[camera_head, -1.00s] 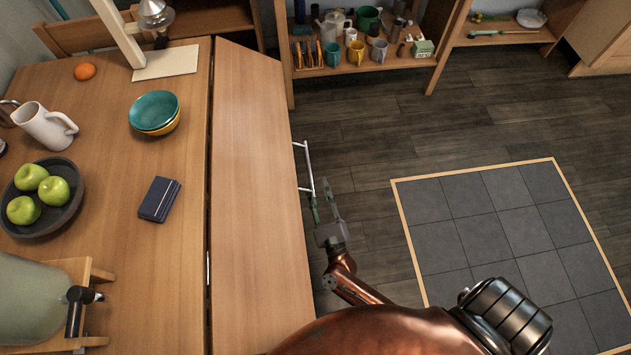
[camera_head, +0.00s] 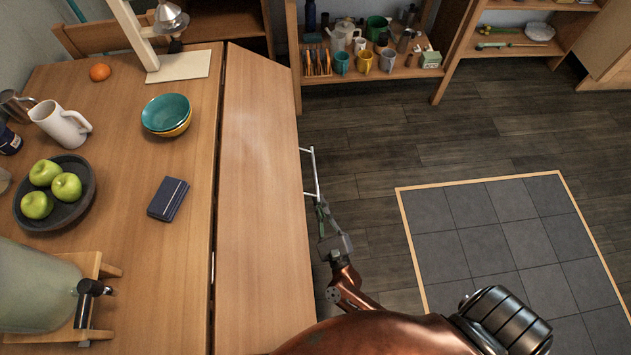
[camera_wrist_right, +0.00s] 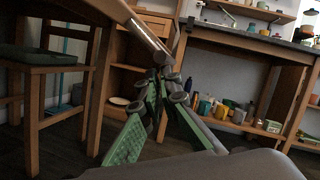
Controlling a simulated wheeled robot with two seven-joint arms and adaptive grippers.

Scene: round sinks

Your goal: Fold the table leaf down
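The wooden table leaf (camera_head: 262,190) lies raised, about level with the tabletop (camera_head: 125,230), along its right side with a dark seam between them. A thin white bar handle (camera_head: 315,172) sticks out from the leaf's right edge. My right gripper (camera_head: 321,208) is at the near end of this handle, its fingers drawn together on it. In the right wrist view, the green-padded fingers (camera_wrist_right: 160,78) converge at the end of the pale bar (camera_wrist_right: 150,42) beside the leaf's edge; the exact contact is partly hidden. My left gripper is not in view.
On the tabletop are a bowl of green apples (camera_head: 55,215), stacked bowls (camera_head: 167,115), a dark notebook (camera_head: 168,199), a white pitcher (camera_head: 60,125) and a dispenser (camera_head: 40,290). The leaf is bare. Shelves (camera_head: 375,75) stand beyond; the floor (camera_head: 370,135) to the right is clear.

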